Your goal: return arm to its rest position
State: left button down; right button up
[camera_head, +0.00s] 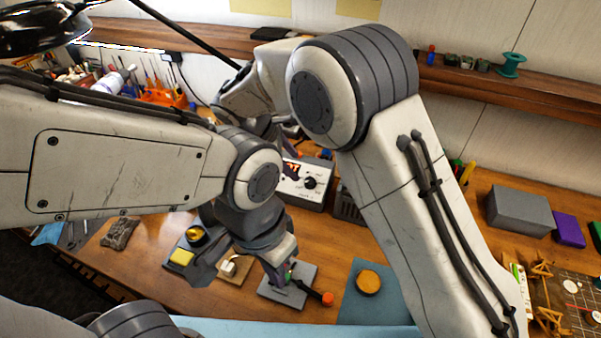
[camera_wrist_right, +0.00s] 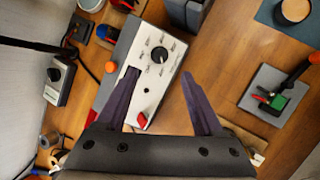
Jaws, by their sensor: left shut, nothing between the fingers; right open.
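My left gripper (camera_head: 208,267) hangs over the bench at lower centre in the head view. It is shut and empty; its wrist partly covers the small items below. My right gripper (camera_head: 291,155) is largely hidden behind the arms near the instrument box. In the right wrist view, its two purple-grey fingers (camera_wrist_right: 159,74) are spread apart with nothing held. Below them is a white-faced instrument box (camera_wrist_right: 158,88) with a black dial and a red switch. The same box (camera_head: 308,192) shows in the head view. I cannot tell the exact gap between fingers and box.
A small clamp stand (camera_head: 289,288) with an orange-ended handle lies near the left wrist. A round tin (camera_head: 368,282) sits on a blue mat. A grey box (camera_head: 520,211) and purple box (camera_head: 568,229) stand at right. A shelf (camera_head: 510,90) runs along the back.

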jog(key=shift+s+a+r, duration=0.2)
jog(key=shift+r, duration=0.3)
jog(key=s+d+r+m+g+y, duration=0.1)
jog(key=s+d+m+y, duration=0.1)
jog(key=s, duration=0.8)
jog(key=s+d+r+m+g+y, duration=0.1)
jog(key=s+d+m, duration=0.3)
jog(key=s, duration=0.5)
jog(key=s+d+r+m+g+y, duration=0.1)
jog(key=s+d+m+y, duration=0.2)
jog(key=s, duration=0.7)
jog(key=shift+s+d+r+m, duration=0.3)
jog(key=shift+m, duration=0.6)
